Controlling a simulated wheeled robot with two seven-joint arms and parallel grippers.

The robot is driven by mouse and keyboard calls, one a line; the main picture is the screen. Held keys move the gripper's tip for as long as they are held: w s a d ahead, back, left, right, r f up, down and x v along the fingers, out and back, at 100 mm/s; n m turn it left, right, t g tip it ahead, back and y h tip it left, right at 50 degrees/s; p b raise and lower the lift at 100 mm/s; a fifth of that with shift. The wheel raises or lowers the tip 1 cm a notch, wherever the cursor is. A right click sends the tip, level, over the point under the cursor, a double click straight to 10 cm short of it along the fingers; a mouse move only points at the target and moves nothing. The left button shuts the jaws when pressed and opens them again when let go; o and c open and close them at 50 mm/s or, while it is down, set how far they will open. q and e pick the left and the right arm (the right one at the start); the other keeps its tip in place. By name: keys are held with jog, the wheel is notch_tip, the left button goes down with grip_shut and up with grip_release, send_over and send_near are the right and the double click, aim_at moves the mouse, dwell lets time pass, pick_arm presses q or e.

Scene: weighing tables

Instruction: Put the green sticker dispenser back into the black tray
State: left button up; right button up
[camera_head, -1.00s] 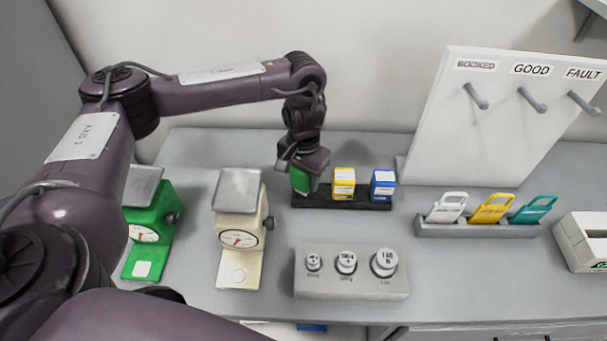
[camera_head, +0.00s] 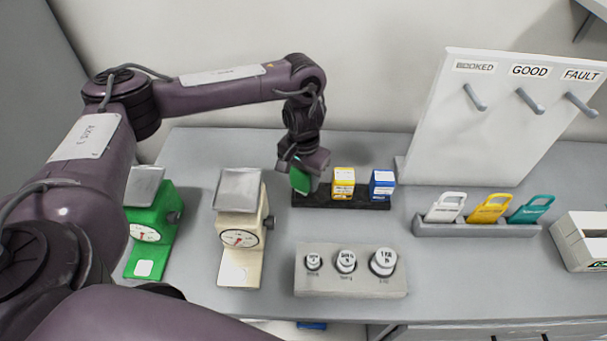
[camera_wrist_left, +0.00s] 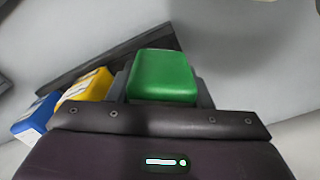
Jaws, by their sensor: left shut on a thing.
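The green sticker dispenser (camera_head: 300,181) is between the fingers of my left gripper (camera_head: 303,176), at the left end of the black tray (camera_head: 320,201). The left gripper is shut on it, pointing down from above. The dispenser also shows in the left wrist view (camera_wrist_left: 162,76), with the dark tray (camera_wrist_left: 100,62) beside and behind it. Whether its base touches the tray floor is hidden. A yellow dispenser (camera_head: 343,185) and a blue dispenser (camera_head: 382,184) stand in the tray to the right. My right gripper is not in view.
A green scale (camera_head: 150,232) and a cream scale (camera_head: 239,225) stand left. A grey weight block (camera_head: 350,284) is in front of the tray. A tag holder (camera_head: 478,229) and white peg board (camera_head: 500,130) stand right. Bare table lies between tray and block.

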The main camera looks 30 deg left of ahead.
pick_arm(q)
jog(key=shift+f, duration=0.2)
jog(key=shift+f+b, duration=0.3)
jog(key=shift+f, duration=0.2)
jog(key=o, duration=1)
jog(key=shift+c, duration=0.2)
notch_tip(320, 180, up, 8)
jog(key=shift+f+p, duration=0.1)
jog(key=shift+p, duration=0.75)
